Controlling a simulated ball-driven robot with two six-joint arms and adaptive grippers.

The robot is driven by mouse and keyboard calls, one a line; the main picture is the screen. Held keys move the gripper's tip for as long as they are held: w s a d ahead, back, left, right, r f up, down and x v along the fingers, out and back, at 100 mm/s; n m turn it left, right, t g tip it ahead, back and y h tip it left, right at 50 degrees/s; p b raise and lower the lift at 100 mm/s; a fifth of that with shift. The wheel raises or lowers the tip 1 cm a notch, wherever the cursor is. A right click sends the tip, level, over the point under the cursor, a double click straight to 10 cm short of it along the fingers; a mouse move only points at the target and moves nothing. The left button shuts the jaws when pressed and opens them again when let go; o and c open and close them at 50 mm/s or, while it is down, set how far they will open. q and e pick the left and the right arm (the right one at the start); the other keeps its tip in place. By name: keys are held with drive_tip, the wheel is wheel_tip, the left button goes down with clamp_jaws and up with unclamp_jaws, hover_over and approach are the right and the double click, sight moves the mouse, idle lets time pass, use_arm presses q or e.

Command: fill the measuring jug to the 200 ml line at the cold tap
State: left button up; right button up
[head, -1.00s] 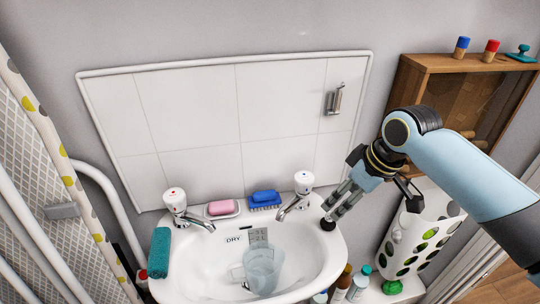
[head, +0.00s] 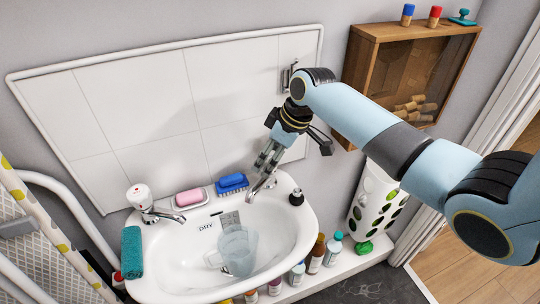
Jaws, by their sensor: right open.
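The measuring jug (head: 239,256) is clear and stands in the white basin (head: 178,277), with its handle toward the left. I cannot make out any water level or the 200 ml line on it. The cold tap's metal spout (head: 257,188) points down above the back of the jug, and I see no stream from it. The tap's handle is hidden by my right gripper (head: 266,163), which is open with its fingers pointing down around the handle's place. I cannot tell whether they touch it. My left gripper is out of view.
The red-dotted tap (head: 139,197) and a teal rolled cloth (head: 132,252) are at the left. A pink soap (head: 189,197), a blue brush (head: 232,182) and a black stopper (head: 296,197) sit along the rim. Several bottles stand below. A wooden cabinet (head: 375,32) hangs at the right.

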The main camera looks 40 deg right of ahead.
drive_tip(key=c, duration=1.2)
drive_tip(key=shift+o, duration=0.2)
drive_tip(key=shift+n, duration=0.6)
drive_tip(key=shift+w+n+y, duration=0.1)
drive_tip(key=shift+n+y, duration=0.3)
drive_tip(key=shift+n, duration=0.2)
drive_tip(key=o, duration=1.2)
drive_tip(key=shift+g, duration=0.3)
drive_tip(key=shift+c, duration=0.2)
